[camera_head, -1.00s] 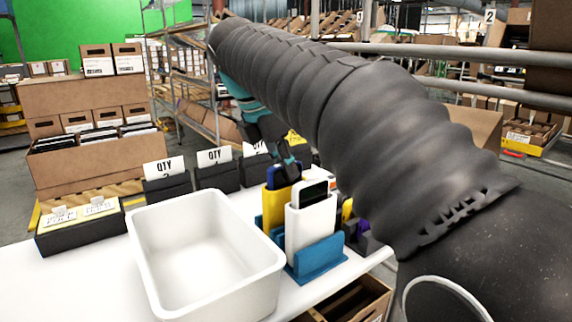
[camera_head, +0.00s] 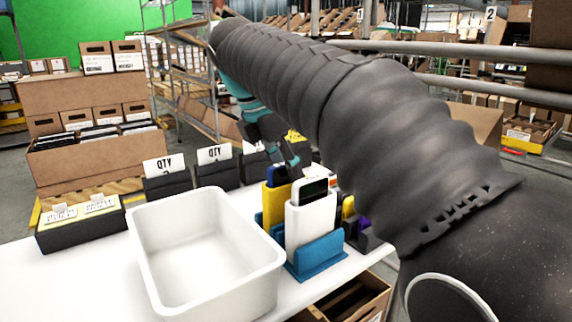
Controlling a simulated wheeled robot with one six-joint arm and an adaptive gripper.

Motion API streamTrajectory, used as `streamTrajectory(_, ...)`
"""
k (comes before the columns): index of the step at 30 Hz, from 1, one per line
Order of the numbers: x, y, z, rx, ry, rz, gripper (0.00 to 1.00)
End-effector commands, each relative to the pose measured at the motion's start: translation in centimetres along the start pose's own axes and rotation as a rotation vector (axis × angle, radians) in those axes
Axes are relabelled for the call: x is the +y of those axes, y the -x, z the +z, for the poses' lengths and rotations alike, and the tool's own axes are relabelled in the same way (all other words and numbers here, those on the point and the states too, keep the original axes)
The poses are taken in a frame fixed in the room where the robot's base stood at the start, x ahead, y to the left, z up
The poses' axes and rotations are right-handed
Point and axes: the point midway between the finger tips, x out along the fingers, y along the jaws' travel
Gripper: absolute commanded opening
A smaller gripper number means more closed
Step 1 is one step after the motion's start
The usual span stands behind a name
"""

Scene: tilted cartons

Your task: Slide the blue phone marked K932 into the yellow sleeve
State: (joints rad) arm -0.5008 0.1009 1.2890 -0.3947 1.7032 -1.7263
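The yellow sleeve (camera_head: 274,207) stands upright in a blue stand (camera_head: 318,256) on the white table. A dark blue phone (camera_head: 277,174) sticks up out of the top of the yellow sleeve. Its K932 marking cannot be read here. My gripper (camera_head: 297,163) is just above and right of the blue phone, at the back. Its fingers are small, dark and partly hidden, so contact with the phone and the finger opening cannot be made out.
An empty white bin (camera_head: 205,255) stands left of the sleeves. Black boxes with QTY cards (camera_head: 214,155) line the table's back. The front left of the table is clear.

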Motion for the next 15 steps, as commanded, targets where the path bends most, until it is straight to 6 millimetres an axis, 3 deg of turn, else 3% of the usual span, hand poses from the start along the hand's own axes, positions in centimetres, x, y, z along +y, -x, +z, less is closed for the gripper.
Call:
streamTrajectory(8,0.0,0.4,0.0,0.0,0.001,0.0,0.44)
streamTrajectory(15,0.2,3.5,0.0,-0.001,0.001,0.002,0.44)
